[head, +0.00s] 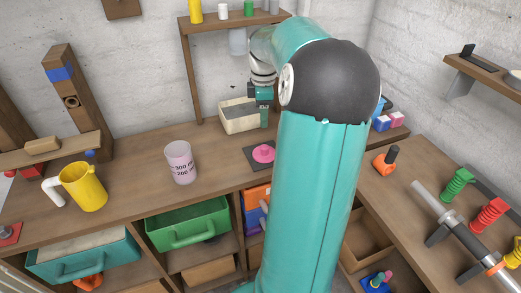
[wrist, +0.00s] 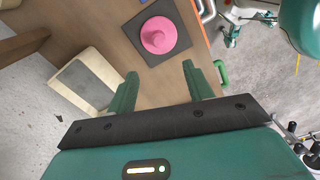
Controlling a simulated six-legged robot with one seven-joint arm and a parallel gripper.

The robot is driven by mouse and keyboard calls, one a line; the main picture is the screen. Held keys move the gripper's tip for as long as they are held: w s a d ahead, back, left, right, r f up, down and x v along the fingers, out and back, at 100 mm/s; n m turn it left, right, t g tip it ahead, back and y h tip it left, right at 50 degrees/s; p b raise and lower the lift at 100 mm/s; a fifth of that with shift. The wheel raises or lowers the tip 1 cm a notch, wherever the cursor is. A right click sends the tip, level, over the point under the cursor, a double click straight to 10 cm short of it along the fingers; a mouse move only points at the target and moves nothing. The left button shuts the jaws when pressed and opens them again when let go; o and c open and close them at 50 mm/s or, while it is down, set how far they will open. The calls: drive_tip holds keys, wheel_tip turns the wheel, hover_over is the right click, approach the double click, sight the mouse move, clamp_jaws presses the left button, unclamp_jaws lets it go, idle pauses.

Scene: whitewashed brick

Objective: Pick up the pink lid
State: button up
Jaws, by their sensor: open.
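The pink lid (head: 263,154) is a round disc with a raised knob, lying on a dark square mat (head: 251,165) on the wooden bench. In the wrist view the pink lid (wrist: 158,35) sits on the dark mat (wrist: 181,43), beyond my fingertips. My gripper (head: 264,116) is above the bench, behind the lid in the head view and apart from it. In the wrist view my gripper (wrist: 160,75) has its two green fingers spread with nothing between them. My arm hides part of the bench to the right of the lid.
A cream box (head: 241,117) stands close beside my gripper. A clear measuring cup (head: 180,162) and a yellow jug (head: 82,187) stand to the left. A green drawer (head: 189,225) is below. A wooden shelf frame (head: 188,70) rises behind. Bare bench lies between cup and mat.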

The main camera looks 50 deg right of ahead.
hover_over(264, 146)
drive_tip(key=f, duration=0.8)
drive_tip(key=shift+a, duration=0.25)
drive_tip(key=shift+d+f, duration=0.15)
drive_tip(key=shift+f, duration=1.25)
drive_tip(key=shift+d+f, duration=0.1)
drive_tip(key=shift+f, duration=1.3)
drive_tip(key=shift+c, duration=0.3)
drive_tip(key=c, duration=1)
